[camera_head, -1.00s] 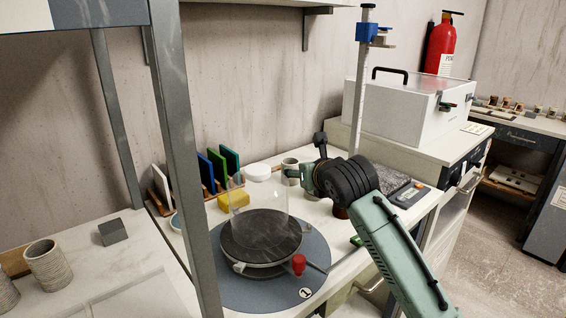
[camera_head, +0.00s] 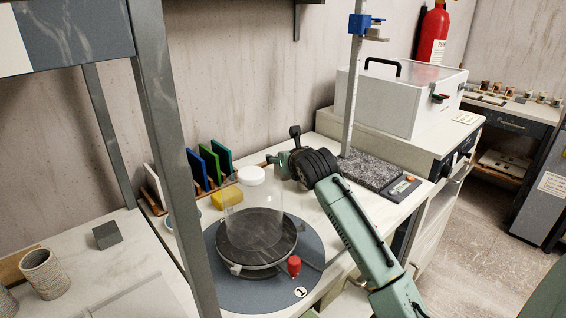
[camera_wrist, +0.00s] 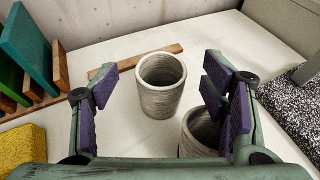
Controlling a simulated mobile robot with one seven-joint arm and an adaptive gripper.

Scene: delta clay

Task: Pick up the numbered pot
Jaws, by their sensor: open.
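In the wrist view a grey, ribbed, hollow pot (camera_wrist: 161,88) stands upright between my gripper's spread fingers, just beyond them. A second similar pot (camera_wrist: 199,134) stands closer, partly hidden by the right finger. I see no number on either pot. My gripper (camera_wrist: 160,82) is open, with purple pads, and holds nothing. In the head view my gripper (camera_head: 277,161) is over the back of the bench, and these two pots are hidden behind my arm.
A clear cylinder stands on a dark disc (camera_head: 257,230) over a blue-grey mat (camera_head: 225,291) marked 1. Coloured tiles in a wooden rack (camera_wrist: 65,72) and a yellow sponge (camera_wrist: 22,150) are left. A speckled slab (camera_head: 368,168) is right. Another ribbed pot (camera_head: 45,274) stands far left.

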